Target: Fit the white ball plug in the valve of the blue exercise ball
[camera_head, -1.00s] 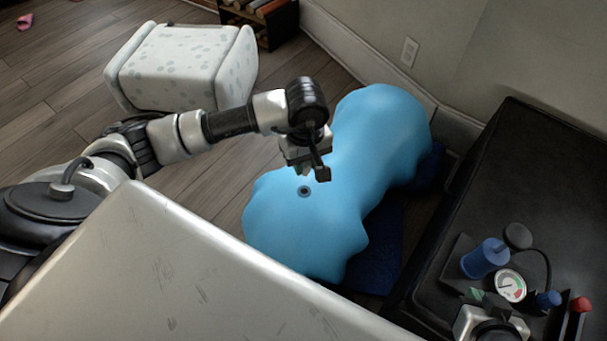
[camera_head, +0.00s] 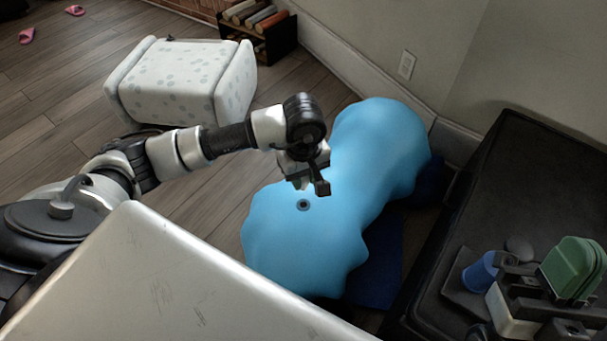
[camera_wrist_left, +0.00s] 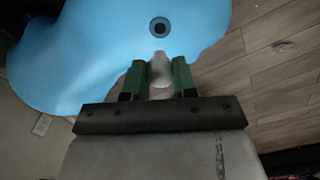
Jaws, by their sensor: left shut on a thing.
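The blue exercise ball (camera_head: 330,235) lies slumped and lumpy on the floor. Its valve (camera_head: 303,205) is a dark ringed hole on the upper surface, and it also shows in the left wrist view (camera_wrist_left: 160,27). My left gripper (camera_wrist_left: 159,78) is shut on the white ball plug (camera_wrist_left: 160,68), whose pale tip sticks out between the green fingers. In the left wrist view the plug tip lies just below the valve, apart from it. In the head view my left gripper (camera_head: 301,183) is just above the valve. My right gripper (camera_head: 575,268) is at the lower right; its finger gap is unclear.
A dark chest (camera_head: 500,190) stands on the right with a blue cup-like item (camera_head: 480,272) on it, partly hidden by my right gripper. A blue mat (camera_head: 378,270) lies under the ball. A spotted white ottoman (camera_head: 185,80) and log rack (camera_head: 258,28) stand behind.

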